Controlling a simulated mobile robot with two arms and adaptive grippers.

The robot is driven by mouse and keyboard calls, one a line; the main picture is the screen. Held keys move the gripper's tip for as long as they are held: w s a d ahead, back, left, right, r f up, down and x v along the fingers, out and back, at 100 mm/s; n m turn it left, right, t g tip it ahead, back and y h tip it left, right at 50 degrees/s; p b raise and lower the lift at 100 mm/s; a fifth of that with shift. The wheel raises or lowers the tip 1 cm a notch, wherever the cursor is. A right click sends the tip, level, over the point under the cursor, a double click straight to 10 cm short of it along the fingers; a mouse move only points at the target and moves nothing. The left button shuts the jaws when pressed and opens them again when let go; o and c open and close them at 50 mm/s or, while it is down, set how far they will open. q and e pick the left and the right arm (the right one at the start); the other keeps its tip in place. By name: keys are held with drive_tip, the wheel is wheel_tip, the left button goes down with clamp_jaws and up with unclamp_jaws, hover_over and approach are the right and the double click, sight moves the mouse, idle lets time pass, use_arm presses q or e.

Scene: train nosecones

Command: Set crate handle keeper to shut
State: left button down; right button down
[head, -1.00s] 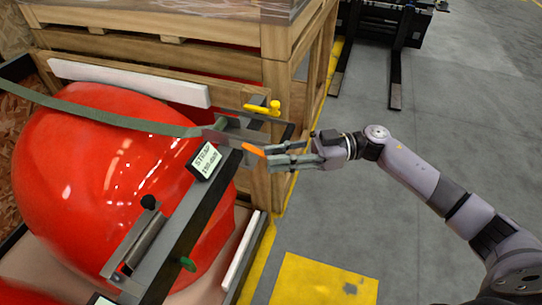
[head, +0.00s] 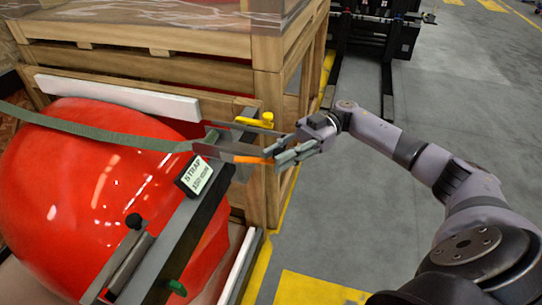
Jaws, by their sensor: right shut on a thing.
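My right gripper (head: 279,159) is at the orange grip (head: 254,160) on the end of a flat grey lever (head: 222,150). Its fingers are closed on the grip's right end. The lever is part of a strap fitting beside the red nosecone (head: 90,180), where a green strap (head: 110,135) runs in. A yellow handle (head: 256,121) sits just above the lever on a grey bracket. I cannot tell from the picture which of these parts is the crate handle keeper. My left gripper is out of view.
A black and white STRAP label (head: 197,177) stands on the dark rail below the lever. A wooden crate (head: 180,60) rises behind. A forklift (head: 375,35) stands at the back right. Open grey floor (head: 340,215) lies to the right.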

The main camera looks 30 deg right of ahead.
drive_tip(key=c, duration=1.4)
unclamp_jaws()
drive_tip(key=shift+o, duration=0.2)
drive_tip(key=w+d, duration=0.1)
drive_tip(key=d, duration=1)
drive_tip(key=shift+w+d, duration=0.3)
drive_tip(key=shift+d, duration=0.1)
drive_tip(key=shift+c, duration=0.4)
